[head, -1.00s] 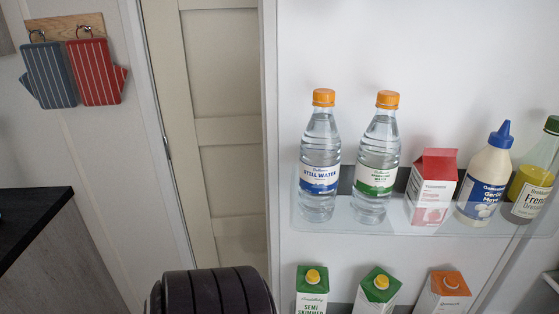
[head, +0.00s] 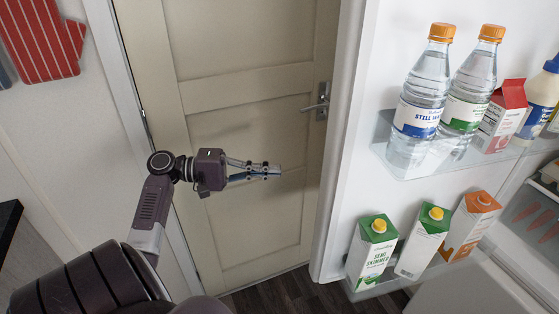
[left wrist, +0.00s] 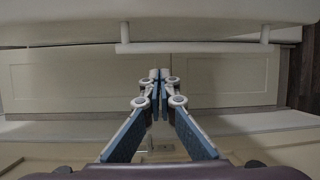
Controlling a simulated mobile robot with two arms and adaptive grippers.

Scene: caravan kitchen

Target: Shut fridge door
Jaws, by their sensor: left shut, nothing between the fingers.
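The fridge door (head: 345,150) stands open on the right of the head view, its inner side with shelves facing me. Its left edge stands in front of the beige room door. My left gripper (head: 278,170) is shut and empty, left of the fridge door's edge and apart from it, pointing right. In the left wrist view the shut fingers (left wrist: 160,76) meet at the tips with nothing between them. A long pale bar, perhaps a handle (left wrist: 195,47), runs across beyond them. My right gripper is not in view.
The door shelves hold water bottles (head: 420,85), cartons (head: 371,252) and a sauce bottle (head: 540,100). The fridge interior (head: 530,205) shows at far right. A beige room door (head: 235,80) with a metal handle (head: 320,103) stands behind my gripper. A dark countertop (head: 8,225) is at left.

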